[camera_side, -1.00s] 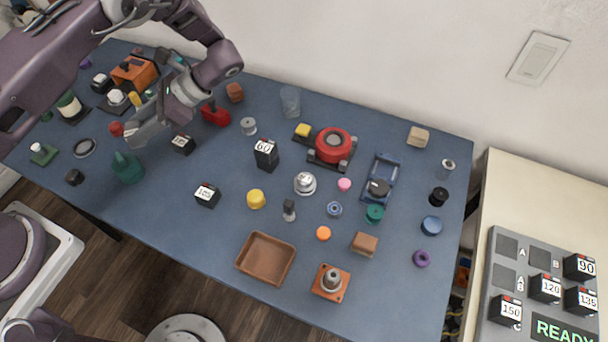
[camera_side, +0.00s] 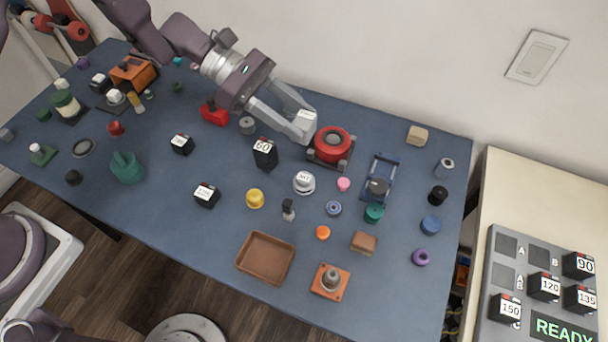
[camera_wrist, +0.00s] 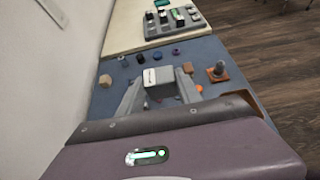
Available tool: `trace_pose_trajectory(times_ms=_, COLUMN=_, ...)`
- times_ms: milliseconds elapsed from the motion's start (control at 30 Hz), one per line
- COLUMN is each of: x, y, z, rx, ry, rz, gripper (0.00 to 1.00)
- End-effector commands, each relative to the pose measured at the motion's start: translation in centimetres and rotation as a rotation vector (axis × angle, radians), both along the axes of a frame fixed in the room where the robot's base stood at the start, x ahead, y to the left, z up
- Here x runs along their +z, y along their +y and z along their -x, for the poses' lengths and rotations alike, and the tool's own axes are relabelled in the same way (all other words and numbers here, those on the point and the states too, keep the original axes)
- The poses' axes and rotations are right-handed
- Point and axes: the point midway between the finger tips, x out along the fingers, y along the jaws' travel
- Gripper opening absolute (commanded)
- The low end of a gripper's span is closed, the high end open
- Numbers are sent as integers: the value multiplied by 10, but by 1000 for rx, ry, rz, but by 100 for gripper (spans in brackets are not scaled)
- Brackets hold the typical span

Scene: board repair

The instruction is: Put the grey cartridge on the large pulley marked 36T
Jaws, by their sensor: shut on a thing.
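My gripper (camera_side: 293,118) is shut on a light grey boxy piece, the grey cartridge (camera_side: 307,122), and holds it above the table just left of the round red part. In the wrist view the cartridge (camera_wrist: 158,82) sits between the two fingers, with a small dark-lettered label on its face. A pale, round, stepped pulley (camera_side: 304,183) stands on the table in front of and below the gripper; its top mark is small but looks like 36T. Nothing is on top of it. It does not show clearly in the wrist view.
The round red part (camera_side: 332,142) on its dark base is close right of the cartridge. A black box marked 60 (camera_side: 264,154) stands left of the pulley; a pink piece (camera_side: 344,184) is just right. A yellow cylinder (camera_side: 255,198) and brown tray (camera_side: 265,258) are nearer the front.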

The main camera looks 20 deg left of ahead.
Motion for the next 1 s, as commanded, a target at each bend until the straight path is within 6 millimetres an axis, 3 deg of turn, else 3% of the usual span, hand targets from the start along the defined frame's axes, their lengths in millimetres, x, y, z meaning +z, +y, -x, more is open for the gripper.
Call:
trace_pose_trajectory(times_ms=33, x=3, y=-1, z=-4, rx=38, ry=0, rz=1, gripper=2)
trace_pose_trajectory(times_ms=100, x=-17, y=-1, z=-4, rx=32, ry=5, rz=0, gripper=2)
trace_pose_trajectory(times_ms=333, x=-53, y=-1, z=-4, rx=28, ry=2, rz=1, gripper=2)
trace_pose_trajectory(times_ms=500, x=-95, y=-1, z=-3, rx=28, ry=2, rz=1, gripper=2)
trace_pose_trajectory(times_ms=733, x=-137, y=-1, z=-3, rx=27, ry=0, rz=1, gripper=2)
trace_pose_trajectory(times_ms=833, x=-148, y=-1, z=-4, rx=26, ry=-2, rz=2, gripper=2)
trace_pose_trajectory(times_ms=1000, x=-148, y=-1, z=-4, rx=27, ry=-3, rz=2, gripper=2)
